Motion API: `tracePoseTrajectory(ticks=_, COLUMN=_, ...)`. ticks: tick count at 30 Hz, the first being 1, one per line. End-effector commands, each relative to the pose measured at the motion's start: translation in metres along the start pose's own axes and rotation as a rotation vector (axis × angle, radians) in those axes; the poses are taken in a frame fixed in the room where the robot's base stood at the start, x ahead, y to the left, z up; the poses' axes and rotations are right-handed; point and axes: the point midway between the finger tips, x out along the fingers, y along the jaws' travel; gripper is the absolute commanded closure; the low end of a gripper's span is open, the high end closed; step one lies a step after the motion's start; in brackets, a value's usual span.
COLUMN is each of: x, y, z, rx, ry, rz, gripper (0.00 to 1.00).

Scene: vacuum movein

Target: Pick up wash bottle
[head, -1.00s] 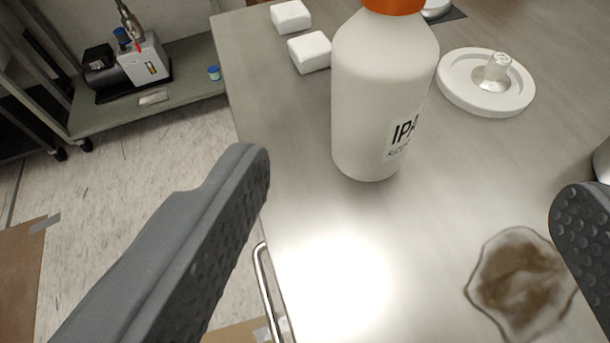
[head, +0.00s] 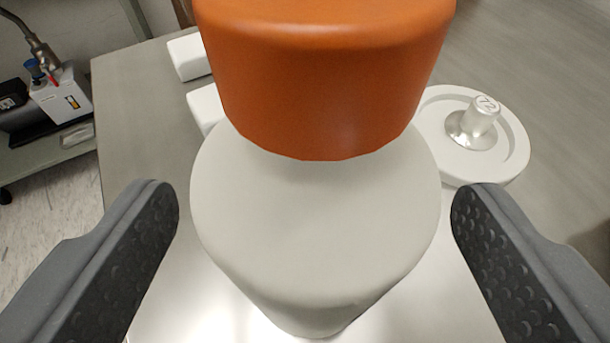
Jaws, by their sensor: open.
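The wash bottle (head: 315,220) is white with a large orange cap (head: 325,75). It stands upright on the metal table and fills the middle of the head view, very close. My gripper (head: 315,205) is open, with one dark grey textured finger on the left of the bottle and one on the right. A gap shows between each finger and the bottle's shoulder, so neither finger appears to touch it. The bottle's label and most of its lower body are hidden from this angle.
A white round dish with a metal-stemmed knob (head: 470,130) lies right of the bottle. Two white blocks, one the farther block (head: 188,57), sit behind it at left. The table (head: 130,120) ends at left; a pump-like device (head: 55,100) stands on a lower shelf beyond.

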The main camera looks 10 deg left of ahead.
Motion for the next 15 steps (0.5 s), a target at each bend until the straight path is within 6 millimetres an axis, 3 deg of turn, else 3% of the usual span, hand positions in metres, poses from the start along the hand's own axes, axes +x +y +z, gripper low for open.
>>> tracePoseTrajectory(ticks=5, x=0.022, y=-0.001, z=0.0, rx=0.0, ry=0.002, rz=-0.002, gripper=0.21)
tracePoseTrajectory(ticks=12, x=0.024, y=-0.001, z=-0.001, rx=0.0, ry=0.002, rz=-0.002, gripper=0.21)
tracePoseTrajectory(ticks=15, x=0.024, y=-0.001, z=-0.001, rx=0.0, ry=0.002, rz=-0.002, gripper=0.46)
